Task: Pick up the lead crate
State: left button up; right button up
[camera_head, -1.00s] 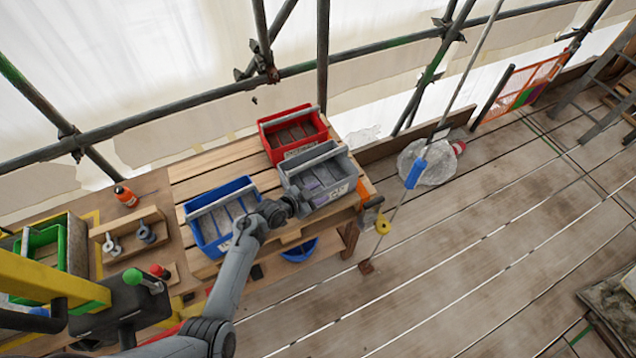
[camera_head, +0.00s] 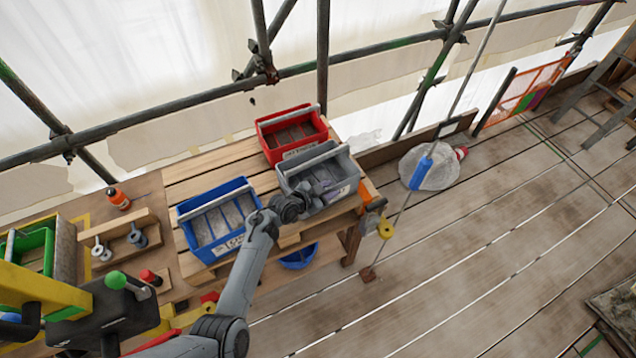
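A grey crate (camera_head: 337,163) with a light bar handle stands at the right end of the wooden bench. It looks like the lead crate, but its front label is too small to read. My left gripper (camera_head: 318,190) is at the crate's left front, over its open top. The wrist hides the crate's near left corner. The fingers are small and dark against the crate's inside, so their opening is unclear. The crate rests on the bench. My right gripper is out of view.
A red crate (camera_head: 290,117) stands behind the grey one and a blue crate (camera_head: 192,207) to its left, both close by. A blue bowl (camera_head: 300,257) sits below the bench edge. An orange bottle (camera_head: 117,198) stands at the left. Scaffold poles run behind.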

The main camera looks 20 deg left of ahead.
pick_arm(q)
grip_shut()
jog(key=shift+f, duration=0.15)
dwell(0.9)
